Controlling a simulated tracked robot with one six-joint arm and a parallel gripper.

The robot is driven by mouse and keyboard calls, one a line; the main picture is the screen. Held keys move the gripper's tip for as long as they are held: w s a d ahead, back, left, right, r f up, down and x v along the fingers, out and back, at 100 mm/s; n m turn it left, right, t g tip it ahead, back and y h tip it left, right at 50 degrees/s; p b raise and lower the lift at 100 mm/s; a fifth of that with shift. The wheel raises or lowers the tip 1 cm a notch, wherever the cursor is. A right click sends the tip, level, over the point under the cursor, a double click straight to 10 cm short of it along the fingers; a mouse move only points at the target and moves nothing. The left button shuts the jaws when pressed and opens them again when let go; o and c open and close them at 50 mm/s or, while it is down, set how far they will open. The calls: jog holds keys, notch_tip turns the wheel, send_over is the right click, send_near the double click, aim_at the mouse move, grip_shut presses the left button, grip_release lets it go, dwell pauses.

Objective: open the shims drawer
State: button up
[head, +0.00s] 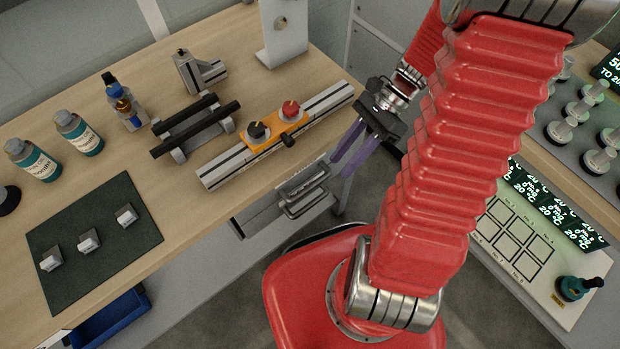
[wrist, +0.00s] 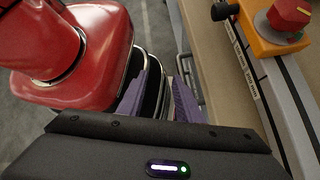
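Drawers (head: 262,214) hang under the front edge of the bench, with grey bar handles (head: 306,204) facing me. Their labels are too small to read, so I cannot tell which is the shims drawer. The drawers look shut. My gripper (head: 341,167) has two purple fingers, spread apart and empty, just right of the handles and near the bench edge. In the wrist view the fingers (wrist: 162,76) show a gap between them. Part of a handle (wrist: 185,72) shows beside and behind the right finger; I see no contact.
The wooden bench (head: 190,210) carries a rail (head: 225,167) with an orange block with red and black knobs (head: 276,124), bottles (head: 78,132) and a dark mat (head: 95,260) with several metal blocks. A blue bin (head: 110,320) sits below.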

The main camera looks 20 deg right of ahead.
notch_tip(320, 180, down, 8)
jog(key=s+d+m+t+y, duration=0.1)
jog(key=d+m+t+y, duration=0.2)
jog(key=m+y, duration=0.5)
jog(key=m+t, duration=0.9)
jog(key=m, duration=0.4)
send_near(309, 187)
jog(key=d+f, duration=0.2)
jog(key=d, duration=0.2)
jog(key=shift+s+y, duration=0.4)
jog(key=shift+a+g, duration=0.15)
jog(key=shift+g, duration=0.15)
jog(key=shift+x, duration=6.85)
jog(key=shift+r, duration=0.1)
grip_shut()
